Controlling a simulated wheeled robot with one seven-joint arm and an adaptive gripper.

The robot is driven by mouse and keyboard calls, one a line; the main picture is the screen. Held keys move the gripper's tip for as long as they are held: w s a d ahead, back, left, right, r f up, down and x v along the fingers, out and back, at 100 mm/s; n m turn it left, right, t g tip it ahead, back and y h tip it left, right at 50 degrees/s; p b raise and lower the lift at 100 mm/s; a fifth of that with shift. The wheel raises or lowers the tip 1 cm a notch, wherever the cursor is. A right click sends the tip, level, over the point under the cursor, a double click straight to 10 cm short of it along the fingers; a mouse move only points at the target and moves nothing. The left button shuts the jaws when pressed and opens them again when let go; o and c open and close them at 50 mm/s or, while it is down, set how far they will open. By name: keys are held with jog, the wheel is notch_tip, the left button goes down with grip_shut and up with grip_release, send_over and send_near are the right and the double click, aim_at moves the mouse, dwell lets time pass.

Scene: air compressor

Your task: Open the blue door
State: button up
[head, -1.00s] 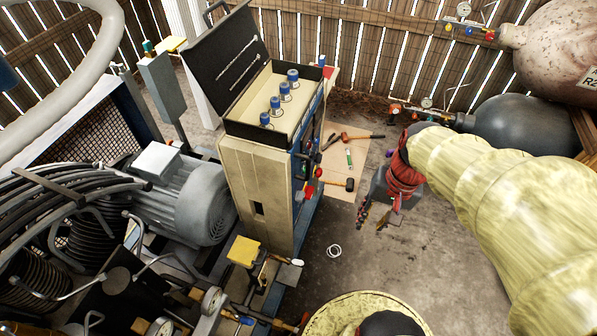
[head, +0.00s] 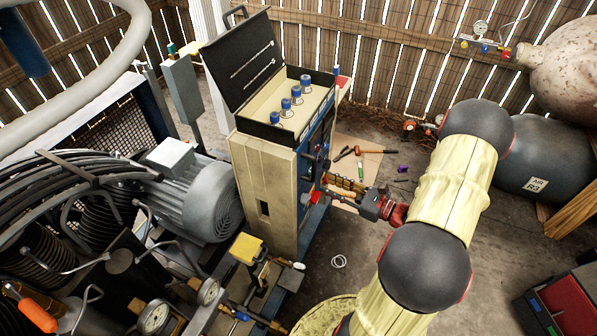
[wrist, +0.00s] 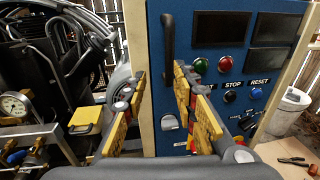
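The blue door (wrist: 184,40) is the front panel of a cream cabinet and looks closed. It carries dark screens, a green, a red and a blue button, and a dark rotary switch (wrist: 247,122). A black vertical handle (wrist: 168,40) is near its left edge. In the head view the blue front is seen edge-on, partly hidden by my arm's end. My gripper (wrist: 157,88) has its yellow fingers apart with nothing between them. My gripper also shows at the cabinet front in the head view (head: 338,183).
The cabinet's black top lid (head: 243,60) stands open above several blue-capped parts. A grey motor (head: 195,195) and pipework stand left of it.

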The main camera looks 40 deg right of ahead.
aim_at(313, 178)
jog(key=shift+m+t+h, duration=0.4)
jog(key=shift+w+a+r+b, duration=0.3)
jog(key=shift+w+b, duration=0.1)
jog(key=shift+w, duration=0.9)
jog(key=shift+w+a+r+b, duration=0.15)
jog(key=shift+w+r+b, duration=0.15)
jog(key=shift+w, duration=1.05)
jog(key=shift+w+a+r+b, duration=0.25)
jog(key=shift+w+b, duration=0.2)
jog(key=shift+w, duration=0.85)
jog(key=shift+c, duration=0.4)
grip_shut()
